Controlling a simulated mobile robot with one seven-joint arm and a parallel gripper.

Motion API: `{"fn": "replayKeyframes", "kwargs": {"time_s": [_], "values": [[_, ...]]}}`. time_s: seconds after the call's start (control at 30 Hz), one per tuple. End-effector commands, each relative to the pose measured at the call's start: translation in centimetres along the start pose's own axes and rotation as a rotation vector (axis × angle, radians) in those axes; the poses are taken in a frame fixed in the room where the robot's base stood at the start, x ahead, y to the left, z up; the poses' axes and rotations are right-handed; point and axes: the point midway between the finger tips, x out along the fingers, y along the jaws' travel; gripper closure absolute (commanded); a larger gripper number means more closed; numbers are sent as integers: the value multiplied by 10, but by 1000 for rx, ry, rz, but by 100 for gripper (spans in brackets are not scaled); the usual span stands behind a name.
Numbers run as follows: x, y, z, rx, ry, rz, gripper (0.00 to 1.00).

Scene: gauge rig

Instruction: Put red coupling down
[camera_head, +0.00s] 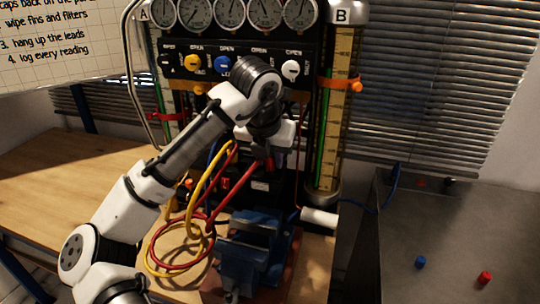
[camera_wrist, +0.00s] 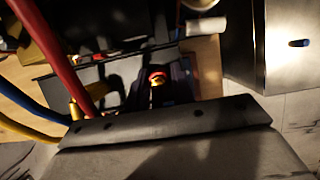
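My gripper (camera_head: 264,155) hangs in front of the gauge panel, above the blue vise (camera_head: 248,246). The red coupling (camera_head: 269,163) sits at its fingertips, with a red hose (camera_head: 236,186) running from there down to the left, so my gripper appears shut on it. The fingers are small and dark in the head view. In the wrist view the red hose (camera_wrist: 62,65) runs behind the dark gripper edge, which hides the grip. A small red and brass end (camera_wrist: 157,77) shows beyond that edge; I cannot tell which part it is.
A yellow hose (camera_head: 154,245) loops on the wooden bench (camera_head: 60,190) left of the vise. Tubes A and B flank the panel; tube B (camera_head: 335,110) stands close right. A blue cap (camera_head: 420,262) and a red cap (camera_head: 484,278) lie on the grey surface at right.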

Motion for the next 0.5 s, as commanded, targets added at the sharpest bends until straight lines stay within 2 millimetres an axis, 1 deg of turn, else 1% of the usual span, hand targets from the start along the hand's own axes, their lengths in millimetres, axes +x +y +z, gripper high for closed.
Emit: {"fn": "replayKeyframes", "kwargs": {"time_s": [0.03, 0.1, 0.13, 0.37, 0.5], "values": [[0, 0, 0, 0, 0, 0, 69], [0, 0, 0, 0, 0, 0, 60], [0, 0, 0, 0, 0, 0, 57], [-1, 0, 0, 0, 0, 1, 57], [-8, 0, 2, 1, -2, 2, 57]]}}
